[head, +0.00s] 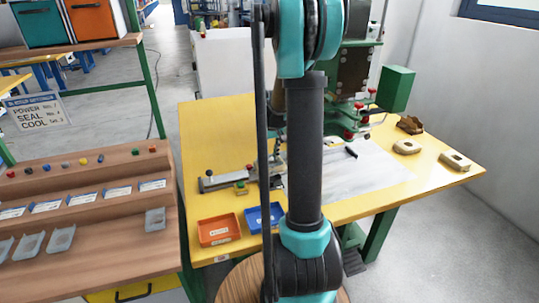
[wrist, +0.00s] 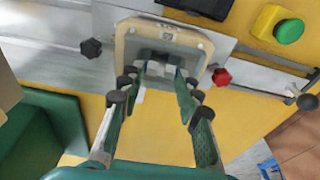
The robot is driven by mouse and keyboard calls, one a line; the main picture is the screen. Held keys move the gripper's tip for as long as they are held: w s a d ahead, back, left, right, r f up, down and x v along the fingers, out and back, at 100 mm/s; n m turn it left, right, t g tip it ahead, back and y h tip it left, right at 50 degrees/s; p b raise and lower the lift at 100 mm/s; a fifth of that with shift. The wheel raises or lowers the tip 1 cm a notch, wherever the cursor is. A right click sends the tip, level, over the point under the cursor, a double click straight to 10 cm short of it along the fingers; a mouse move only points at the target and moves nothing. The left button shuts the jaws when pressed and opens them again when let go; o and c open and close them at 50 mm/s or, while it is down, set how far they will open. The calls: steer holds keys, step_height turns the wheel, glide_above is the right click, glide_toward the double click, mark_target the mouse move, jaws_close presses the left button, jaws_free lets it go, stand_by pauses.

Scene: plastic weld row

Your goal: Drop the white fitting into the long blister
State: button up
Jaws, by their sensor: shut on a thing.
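In the wrist view my gripper (wrist: 162,73) reaches toward a beige rounded frame, its fingertips shut on a small white piece, which looks like the white fitting (wrist: 154,68). The beige frame (wrist: 127,47) lies just beyond the fingertips, with a grey inside and a dark part near its middle. I cannot tell whether the fitting touches it, or whether the long blister sits in it. In the head view my arm hides the gripper and this spot. Several clear grey blisters (head: 155,220) lie on the wooden bench at left; I cannot tell which is long.
The yellow table (head: 215,130) holds an orange tray (head: 218,230), a blue tray (head: 254,220) and a press with a green box (head: 396,88). Two beige frames (head: 455,161) lie at right. Dark, red knobs (wrist: 221,77) and a green button (wrist: 288,31) surround the frame.

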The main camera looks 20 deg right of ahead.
stand_by(0.3)
steer(key=o, duration=0.9)
steer(key=shift+c, duration=0.3)
steer(key=c, duration=0.4)
steer(key=shift+r, duration=3.45)
steer(key=shift+s, duration=0.1)
